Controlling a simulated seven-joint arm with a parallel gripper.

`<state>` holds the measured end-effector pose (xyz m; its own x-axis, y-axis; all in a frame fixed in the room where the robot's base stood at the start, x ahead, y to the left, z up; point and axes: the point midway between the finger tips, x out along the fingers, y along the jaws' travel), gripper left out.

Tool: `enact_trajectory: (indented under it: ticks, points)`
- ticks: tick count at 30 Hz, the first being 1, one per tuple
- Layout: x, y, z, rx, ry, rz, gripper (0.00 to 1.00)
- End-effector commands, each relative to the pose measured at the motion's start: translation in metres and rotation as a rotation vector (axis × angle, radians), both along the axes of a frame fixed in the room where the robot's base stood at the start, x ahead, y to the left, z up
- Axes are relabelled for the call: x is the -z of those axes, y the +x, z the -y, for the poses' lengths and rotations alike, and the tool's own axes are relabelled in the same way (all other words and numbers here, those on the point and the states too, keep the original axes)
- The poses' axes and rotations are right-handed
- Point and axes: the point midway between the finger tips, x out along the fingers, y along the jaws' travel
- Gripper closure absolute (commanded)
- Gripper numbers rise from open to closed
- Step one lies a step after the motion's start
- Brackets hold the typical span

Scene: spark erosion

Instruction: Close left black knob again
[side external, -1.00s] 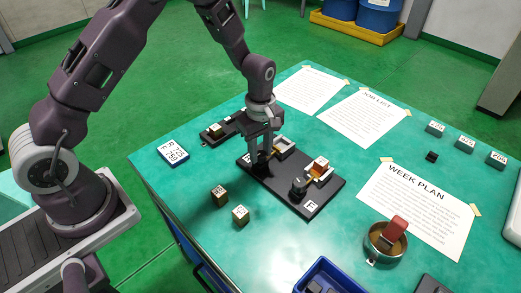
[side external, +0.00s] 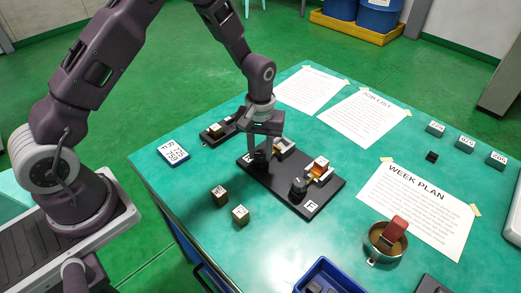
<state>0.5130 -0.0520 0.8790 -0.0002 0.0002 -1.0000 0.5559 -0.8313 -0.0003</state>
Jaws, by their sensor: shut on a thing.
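A black base plate (side external: 322,197) lies on the green table with two black knobs on it. My gripper (side external: 262,150) points down over the plate's far left part and is shut on the left black knob (side external: 260,159). The fingers partly hide that knob. The right black knob (side external: 298,187) stands free near the plate's right part. A pale holder (side external: 284,146) sits beside the left knob, partly behind my gripper. A second holder (side external: 320,171) with an orange-brown block sits beside the right knob.
A smaller dark plate (side external: 219,131) lies behind my gripper. A metal cup (side external: 384,243) with a red-handled tool and a blue tray (side external: 328,277) are at front right. Paper sheets (side external: 418,205) lie to the right.

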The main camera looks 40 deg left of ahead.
Motion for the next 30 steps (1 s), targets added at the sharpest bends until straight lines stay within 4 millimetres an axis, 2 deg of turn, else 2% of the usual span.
enact_trajectory:
  ticks: [21,30]
  points:
    - [-0.001,0.0005,0.0004,0.676,-0.001,0.002,1.0]
    - [-0.0008,0.0001,-0.0001,0.913,-0.001,0.0,1.0]
